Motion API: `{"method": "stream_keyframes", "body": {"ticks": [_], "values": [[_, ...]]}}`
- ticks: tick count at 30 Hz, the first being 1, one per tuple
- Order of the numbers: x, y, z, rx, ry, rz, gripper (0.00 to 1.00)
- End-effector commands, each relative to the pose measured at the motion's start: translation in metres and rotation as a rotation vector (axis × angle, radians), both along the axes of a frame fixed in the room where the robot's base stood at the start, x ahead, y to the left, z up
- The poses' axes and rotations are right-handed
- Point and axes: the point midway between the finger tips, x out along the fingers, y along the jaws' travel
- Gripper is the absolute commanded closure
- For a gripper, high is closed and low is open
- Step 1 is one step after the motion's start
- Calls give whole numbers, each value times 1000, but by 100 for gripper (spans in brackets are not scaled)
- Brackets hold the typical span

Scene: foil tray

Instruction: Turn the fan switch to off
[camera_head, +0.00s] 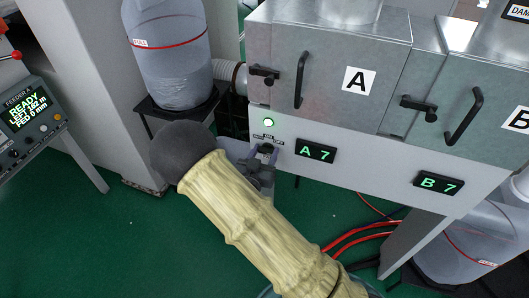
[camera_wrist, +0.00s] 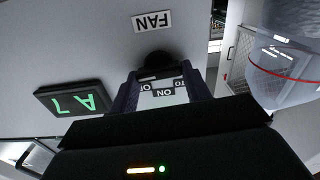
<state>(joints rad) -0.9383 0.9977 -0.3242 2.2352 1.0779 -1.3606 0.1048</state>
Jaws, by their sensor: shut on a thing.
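The fan switch is a black rotary knob (camera_wrist: 156,60) on the grey front panel below door A. In the wrist view it sits between the fingertips of my gripper (camera_wrist: 160,76), which is shut on it. A label plate reading FAN (camera_wrist: 152,21) appears upside down by the knob. Position labels (camera_wrist: 164,92), one reading ON, show partly between the fingers.
A display reading A 7 (camera_head: 315,151) is just right of the switch, and a B 7 display (camera_head: 438,183) farther right. Red hoses (camera_head: 355,236) run under the panel.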

Motion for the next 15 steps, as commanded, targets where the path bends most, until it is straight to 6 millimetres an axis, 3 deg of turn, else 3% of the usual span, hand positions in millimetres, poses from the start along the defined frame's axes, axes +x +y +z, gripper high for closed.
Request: {"method": "stream_keyframes", "body": {"ticks": [15], "values": [[0,3,2,-365,134,2,76]]}}
